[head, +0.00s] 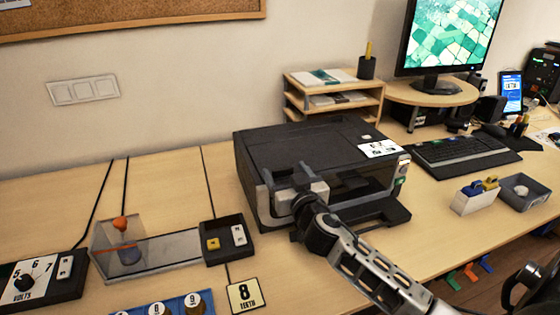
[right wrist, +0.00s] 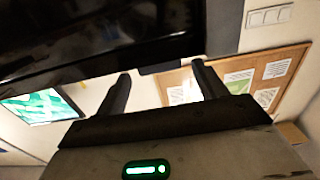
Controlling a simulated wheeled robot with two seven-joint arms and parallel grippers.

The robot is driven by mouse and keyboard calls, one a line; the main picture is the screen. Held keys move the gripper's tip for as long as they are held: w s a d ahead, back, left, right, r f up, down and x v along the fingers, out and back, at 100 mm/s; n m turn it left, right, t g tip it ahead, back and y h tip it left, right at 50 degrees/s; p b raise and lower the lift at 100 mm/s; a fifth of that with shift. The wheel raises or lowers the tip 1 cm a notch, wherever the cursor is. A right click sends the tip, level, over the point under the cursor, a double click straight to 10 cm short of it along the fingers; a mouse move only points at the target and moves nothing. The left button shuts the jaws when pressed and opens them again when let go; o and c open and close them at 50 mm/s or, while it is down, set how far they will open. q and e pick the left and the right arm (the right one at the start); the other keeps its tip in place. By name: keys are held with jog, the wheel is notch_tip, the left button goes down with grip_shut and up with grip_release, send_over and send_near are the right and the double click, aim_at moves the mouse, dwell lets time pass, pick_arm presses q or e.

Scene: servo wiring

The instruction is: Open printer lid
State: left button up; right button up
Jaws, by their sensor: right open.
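The black printer (head: 300,146) stands on the desk in the middle of the head view, with its flat lid (head: 312,140) down. My right gripper (head: 285,178) is at the printer's front left corner, its two fingers apart and pointing up beside the lid's front edge. In the right wrist view the open fingers (right wrist: 160,80) show with nothing between them, and the printer's dark glossy underside or front edge (right wrist: 90,45) crosses the top of the picture close to the fingertips. Whether a finger touches the lid I cannot tell. My left gripper is not in view.
A keyboard (head: 462,150) and monitor (head: 450,38) stand right of the printer. A wooden paper shelf (head: 333,95) is behind it. A small black tray (head: 228,258) and a clear box (head: 122,246) are to the left. The desk behind left is mostly clear.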

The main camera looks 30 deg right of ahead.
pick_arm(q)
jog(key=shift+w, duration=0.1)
pick_arm(e)
jog(key=shift+x, duration=2.3)
